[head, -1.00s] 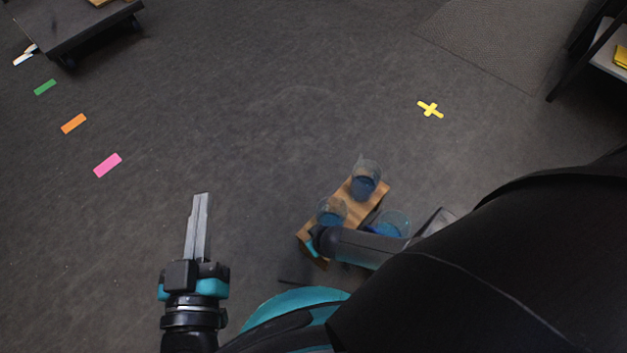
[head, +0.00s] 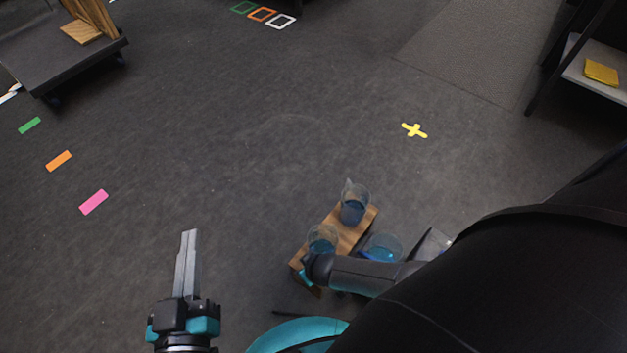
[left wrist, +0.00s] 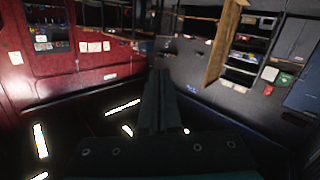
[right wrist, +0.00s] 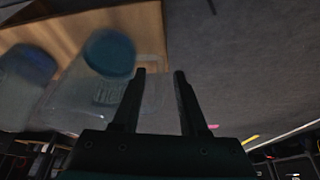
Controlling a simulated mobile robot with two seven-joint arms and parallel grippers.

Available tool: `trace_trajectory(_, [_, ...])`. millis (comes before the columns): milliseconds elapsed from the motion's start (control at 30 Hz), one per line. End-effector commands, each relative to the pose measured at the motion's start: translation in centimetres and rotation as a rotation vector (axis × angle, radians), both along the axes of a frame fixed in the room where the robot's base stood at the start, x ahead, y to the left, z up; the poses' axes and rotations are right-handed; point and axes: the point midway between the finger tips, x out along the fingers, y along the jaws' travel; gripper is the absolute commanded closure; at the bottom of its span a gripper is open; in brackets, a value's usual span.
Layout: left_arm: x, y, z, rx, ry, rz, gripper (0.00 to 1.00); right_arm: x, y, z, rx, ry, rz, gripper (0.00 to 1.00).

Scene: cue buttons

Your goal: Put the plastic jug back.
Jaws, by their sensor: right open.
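Clear plastic vessels with blue liquid stand on and by a wooden board low in the head view. One vessel (head: 354,205) has a raised spout-like edge and stands at the board's far end. A second vessel (head: 322,239) is at its near left, and a third (head: 383,248) is to the right, partly behind my right arm. I cannot tell which is the jug. My right gripper (right wrist: 160,74) is open, close to a clear vessel (right wrist: 75,105) and a blue round surface (right wrist: 110,53). My left gripper (head: 190,232) is shut and empty, left of the board.
The wooden board (head: 352,233) is beside my right arm. A yellow cross (head: 414,131) and coloured strips, one pink (head: 94,202), mark the floor. A dark low cart (head: 60,55) stands top left, a shelf (head: 597,70) top right. The middle floor is clear.

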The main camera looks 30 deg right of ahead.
Motion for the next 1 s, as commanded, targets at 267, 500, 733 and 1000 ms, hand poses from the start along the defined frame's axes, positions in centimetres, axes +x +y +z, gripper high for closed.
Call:
trace_trajectory(267, [0.9,0.8,-0.7,0.090,0.130,-0.006,1.00,-0.5,-0.1,1.2,0.000,0.002,-0.001,0.57])
trace_trajectory(500, [1.1,2.0,-1.7,0.170,0.255,-0.006,1.00,-0.9,-0.1,2.1,0.000,0.001,0.000,0.57])
trace_trajectory(733, [0.9,3.3,-2.3,0.238,0.377,0.000,1.00,-1.3,-0.2,3.0,0.000,0.001,0.000,0.57])
trace_trajectory(1000, [0.2,5.1,-2.8,0.315,0.522,0.013,1.00,-1.7,-0.3,4.1,0.000,0.000,0.000,0.57])
